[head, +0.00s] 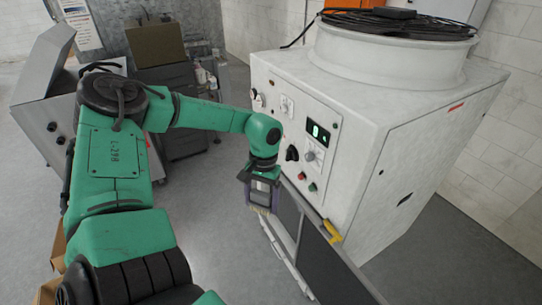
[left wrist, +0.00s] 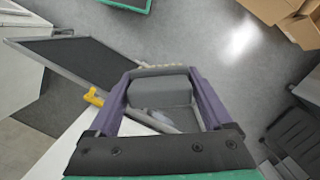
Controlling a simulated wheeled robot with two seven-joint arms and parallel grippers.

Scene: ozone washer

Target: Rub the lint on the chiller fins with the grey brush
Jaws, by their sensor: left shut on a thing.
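My left gripper (head: 262,206), with purple fingers, is shut on the grey brush (left wrist: 160,92). Pale bristles show at the brush's far edge in the left wrist view and point down in the head view. The brush is in front of the white chiller (head: 335,150), near its lower front. A framed dark panel (head: 345,270) stands at the chiller's lower front; it also shows in the left wrist view (left wrist: 70,52), apart from the brush there. I cannot make out separate fins or lint. My right gripper is in neither view.
A yellow latch (head: 332,231) sticks out by the panel's top edge. The chiller's control panel (head: 305,140) has knobs and buttons. A grey machine (head: 45,110) stands at the left. Cardboard boxes (left wrist: 285,18) lie on the floor. Bare floor (left wrist: 215,50) lies beyond the brush.

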